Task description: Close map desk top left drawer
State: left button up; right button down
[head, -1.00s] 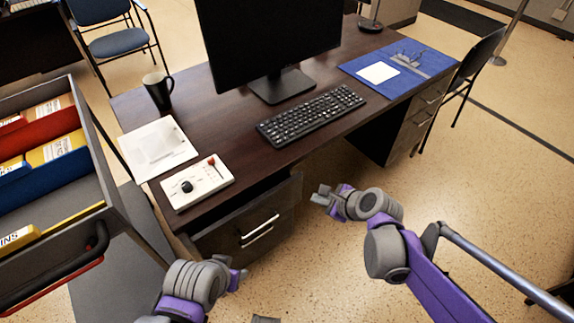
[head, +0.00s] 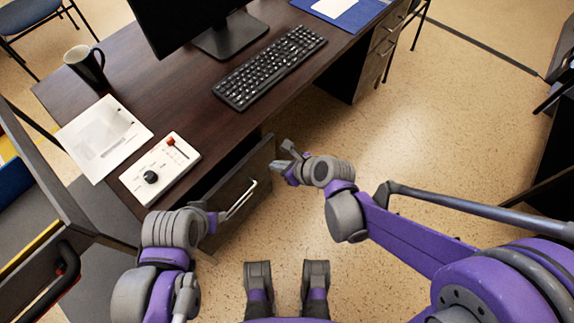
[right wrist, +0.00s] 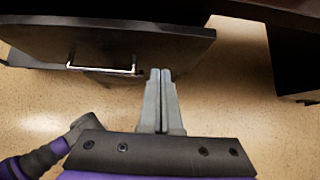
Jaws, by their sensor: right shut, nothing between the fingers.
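The map desk (head: 150,95) has a dark wooden top. Its left drawer (head: 240,185) stands pulled out, with a dark gap behind its front and a silver bar handle (head: 240,200). My right gripper (head: 284,160) is at the right end of the drawer front. In the right wrist view its fingers (right wrist: 160,72) are shut and empty, close to the drawer front (right wrist: 165,42) and right of the handle (right wrist: 100,68). Whether they touch it is unclear. My left gripper (head: 213,218) is by the left part of the drawer front; its fingers are too hidden to read.
On the desk are a control box (head: 160,170), papers (head: 103,137), a mug (head: 86,66), a keyboard (head: 268,66) and a monitor (head: 185,20). A grey cart with a handle (head: 62,275) stands close at left. The floor (head: 420,120) right of the drawer is clear.

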jog(key=shift+w+a+f, duration=0.2)
jog(key=shift+w+a, duration=0.4)
jog(key=shift+a, duration=0.1)
jog(key=shift+w+a+f, duration=0.25)
jog(key=shift+w+a, duration=0.3)
jog(key=shift+a, duration=0.1)
jog(key=shift+w+a+f, duration=0.2)
jog(key=shift+w+a, duration=0.4)
jog(key=shift+a, duration=0.1)
jog(key=w+a, duration=0.3)
jog(key=shift+a+b, duration=0.3)
jog(key=shift+w+r, duration=0.1)
